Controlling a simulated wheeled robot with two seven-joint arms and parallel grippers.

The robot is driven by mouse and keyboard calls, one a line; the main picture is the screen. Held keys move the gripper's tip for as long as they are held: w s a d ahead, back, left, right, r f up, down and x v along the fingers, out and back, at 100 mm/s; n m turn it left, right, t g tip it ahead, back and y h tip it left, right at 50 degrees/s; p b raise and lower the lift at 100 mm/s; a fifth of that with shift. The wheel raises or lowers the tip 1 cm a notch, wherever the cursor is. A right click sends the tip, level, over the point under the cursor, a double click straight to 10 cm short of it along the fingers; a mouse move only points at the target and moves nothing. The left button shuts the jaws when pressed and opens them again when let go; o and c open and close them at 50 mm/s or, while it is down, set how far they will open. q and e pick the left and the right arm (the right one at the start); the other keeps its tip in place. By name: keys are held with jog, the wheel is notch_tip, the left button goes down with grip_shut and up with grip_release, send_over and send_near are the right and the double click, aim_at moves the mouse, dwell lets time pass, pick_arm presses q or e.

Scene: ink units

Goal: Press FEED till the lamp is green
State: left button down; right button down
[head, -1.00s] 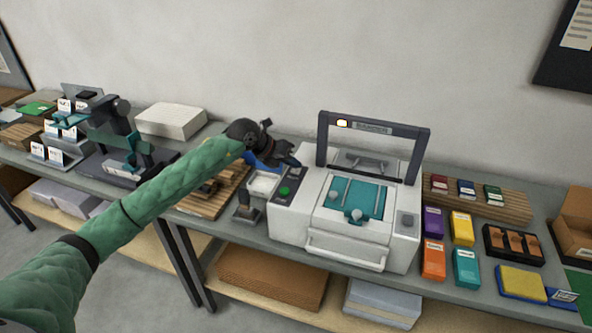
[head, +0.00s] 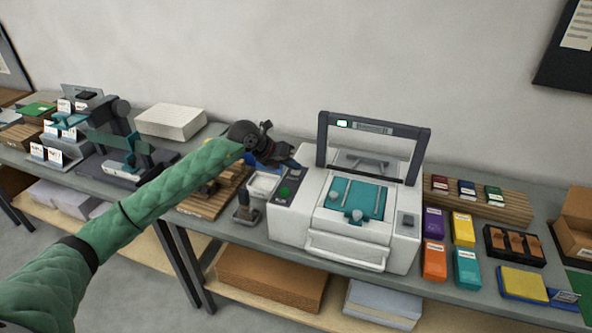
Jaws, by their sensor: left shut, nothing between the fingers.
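The printer (head: 345,235) is a white machine with a dark raised frame, standing on the grey bench. The lamp (head: 342,124) at the frame's upper left glows pale green. A dark panel (head: 291,183) at the machine's left carries a round green button (head: 285,191) and a small light key; I cannot read a FEED label. My left gripper (head: 294,164) is shut and empty, over the back end of this panel. Whether its tip touches a key is not clear. My right gripper is out of view.
A white tray (head: 263,185) and a dark-handled tool (head: 245,208) stand close to the machine's left side. Coloured ink boxes (head: 433,222) lie to its right. A stack of white paper (head: 171,121) is behind my left arm.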

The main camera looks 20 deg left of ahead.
aim_at(293, 172)
pick_arm(q)
jog(key=shift+r, duration=0.85)
jog(key=shift+r, duration=0.15)
jog(key=shift+r+p, duration=0.85)
jog(key=shift+r, duration=1.55)
